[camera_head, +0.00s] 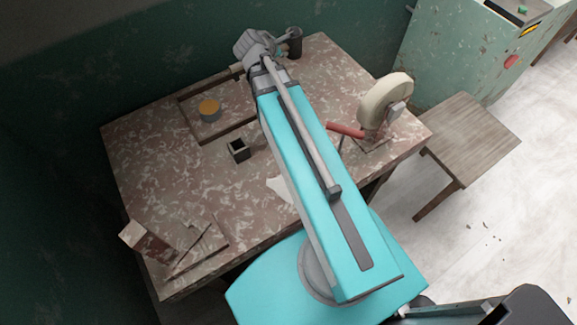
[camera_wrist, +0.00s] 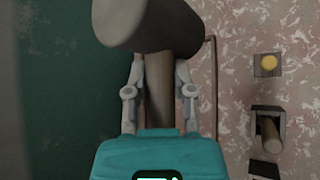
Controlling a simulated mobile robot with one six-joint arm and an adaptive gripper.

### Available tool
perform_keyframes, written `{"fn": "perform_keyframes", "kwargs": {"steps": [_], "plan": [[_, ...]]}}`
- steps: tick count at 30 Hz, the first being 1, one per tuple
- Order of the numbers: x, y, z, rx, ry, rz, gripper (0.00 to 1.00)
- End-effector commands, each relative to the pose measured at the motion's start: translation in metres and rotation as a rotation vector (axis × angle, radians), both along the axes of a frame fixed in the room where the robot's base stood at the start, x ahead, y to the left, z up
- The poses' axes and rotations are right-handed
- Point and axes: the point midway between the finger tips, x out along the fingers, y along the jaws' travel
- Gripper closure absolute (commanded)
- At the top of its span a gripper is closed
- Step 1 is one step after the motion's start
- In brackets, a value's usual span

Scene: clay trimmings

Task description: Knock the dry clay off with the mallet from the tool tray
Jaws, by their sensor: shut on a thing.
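My gripper (camera_wrist: 160,85) is shut on the handle of a mallet (camera_wrist: 158,92) in the wrist view. The mallet's thick dark head (camera_wrist: 165,25) lies beyond the fingers, with its paler round end to the left. In the head view a dark cylinder (camera_head: 294,42) at the table's back edge, beside the grey end of my arm, looks like this head. A shallow wooden-edged tray (camera_head: 228,136) lies on the table, partly behind my arm. I cannot clearly pick out the dry clay.
Boards (camera_head: 195,250) lie front left. A green wall (camera_head: 60,75) rises behind; a wooden stool (camera_head: 465,140) stands right.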

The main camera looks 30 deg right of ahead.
Motion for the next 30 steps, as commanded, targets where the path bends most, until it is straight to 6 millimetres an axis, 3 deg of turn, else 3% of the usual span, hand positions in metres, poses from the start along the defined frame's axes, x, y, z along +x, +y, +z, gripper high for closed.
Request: {"fn": "perform_keyframes", "kwargs": {"steps": [1, 21, 30], "plan": [[0.000, 0.000, 0.018, -0.001, -0.001, 0.000, 1.00], [0.000, 0.000, 0.127, -0.001, -0.001, 0.000, 1.00], [0.000, 0.000, 0.159, 0.000, -0.001, 0.001, 1.00]]}}
